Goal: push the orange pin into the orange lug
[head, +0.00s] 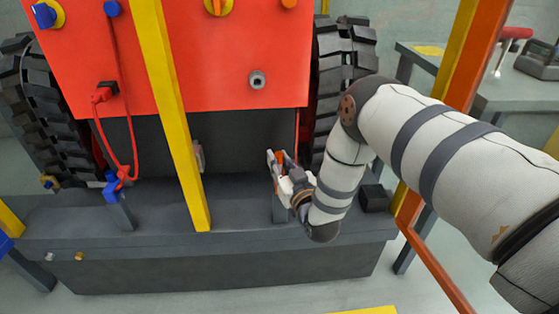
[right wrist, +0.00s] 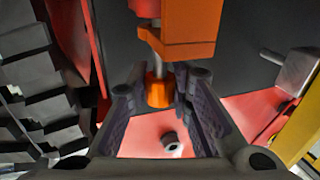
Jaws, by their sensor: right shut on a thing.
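My right gripper (head: 281,166) is low in front of the red machine, at the right end of the dark gap under its body. In the right wrist view its dark fingers (right wrist: 160,105) are closed around the orange head of the pin (right wrist: 158,90). A grey shaft runs from that head toward the orange lug (right wrist: 190,28), a blocky bracket directly beyond the fingers. The shaft lines up with the lug and meets its near edge; how deep it sits cannot be told. In the head view, fingers and wrist mostly hide pin and lug. My left gripper is not in view.
A yellow post (head: 172,110) stands left of the gripper. A black tire (head: 343,60) is behind my right arm. A grey ledge (head: 240,245) runs below. A red cable (head: 130,130) hangs at left. A grey bench (head: 500,95) stands at right.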

